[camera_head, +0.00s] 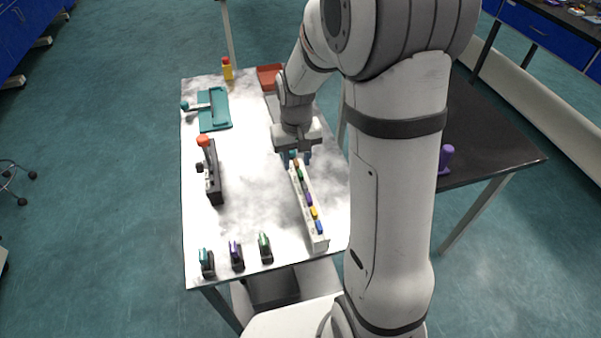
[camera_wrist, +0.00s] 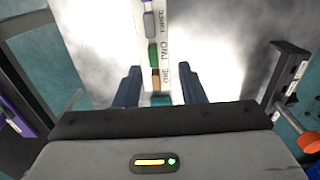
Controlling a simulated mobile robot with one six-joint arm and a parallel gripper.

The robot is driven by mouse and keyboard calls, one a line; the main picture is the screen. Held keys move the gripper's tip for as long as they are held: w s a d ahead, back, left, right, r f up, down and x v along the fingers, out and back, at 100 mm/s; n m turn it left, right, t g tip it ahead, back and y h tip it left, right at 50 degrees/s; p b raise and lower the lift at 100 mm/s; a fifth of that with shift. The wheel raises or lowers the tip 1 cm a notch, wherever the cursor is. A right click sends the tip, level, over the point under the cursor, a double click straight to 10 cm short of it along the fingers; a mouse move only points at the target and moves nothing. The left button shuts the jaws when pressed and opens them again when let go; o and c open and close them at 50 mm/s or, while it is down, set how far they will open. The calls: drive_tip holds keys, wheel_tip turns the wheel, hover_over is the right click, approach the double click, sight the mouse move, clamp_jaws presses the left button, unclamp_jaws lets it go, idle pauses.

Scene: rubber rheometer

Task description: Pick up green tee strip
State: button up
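A long white rack (camera_head: 311,228) on the table holds a row of small coloured pieces. A green piece (camera_head: 300,175) sits near its far end; in the wrist view the green piece (camera_wrist: 153,55) lies beside the word TWO. An orange-brown piece (camera_wrist: 156,78) is beside ONE, and a teal one (camera_wrist: 160,99) is closer to the gripper base. My gripper (camera_head: 300,157) is over the rack's far end. In the wrist view my gripper (camera_wrist: 160,72) has its two blue fingers apart, one each side of the row, with visible gaps and nothing held.
Three dark holders with teal (camera_head: 206,262), purple (camera_head: 236,256) and green (camera_head: 265,247) parts stand at the table's front edge. A dark device with an orange knob (camera_head: 203,141) stands left. A teal tray (camera_head: 214,121) and red-brown bin (camera_head: 268,76) are at the back.

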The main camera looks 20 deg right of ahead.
sight(300, 173)
drive_tip(key=f, duration=0.3)
drive_tip(key=d+f, duration=0.1)
drive_tip(key=f, duration=0.1)
drive_tip(key=shift+c, duration=0.6)
clamp_jaws()
